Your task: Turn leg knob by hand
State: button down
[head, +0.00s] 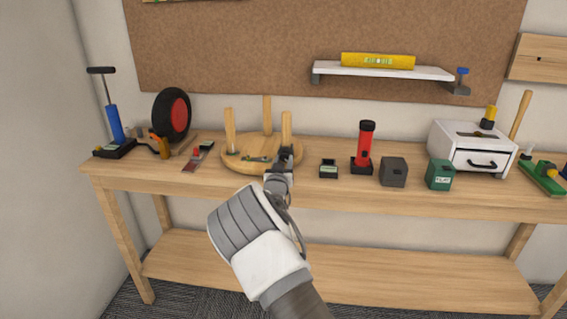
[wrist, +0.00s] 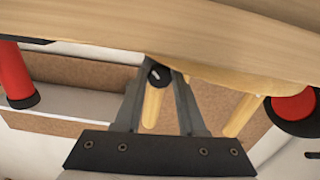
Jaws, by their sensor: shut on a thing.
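An upturned round wooden stool (head: 232,157) lies on the workbench, seat down, with its legs pointing up. The front right leg (head: 286,127) stands just behind my gripper (head: 284,163). In the wrist view, which looks upside down, my gripper (wrist: 160,76) has its two fingertips closed on a small dark round knob (wrist: 157,75) with a pale mark. The leg (wrist: 151,106) shows between the fingers, and another leg (wrist: 241,115) stands to the right. In the head view my gripper hides the knob.
On the workbench (head: 330,196), a red flashlight (head: 365,145), a grey box (head: 393,172) and a green box (head: 440,175) stand right of the stool. A wheel (head: 172,114) and a blue pump (head: 114,124) stand left. A white drawer unit (head: 470,148) is at right.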

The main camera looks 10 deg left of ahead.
jog(key=shift+n, duration=1.1)
jog(key=c, duration=0.5)
grip_release()
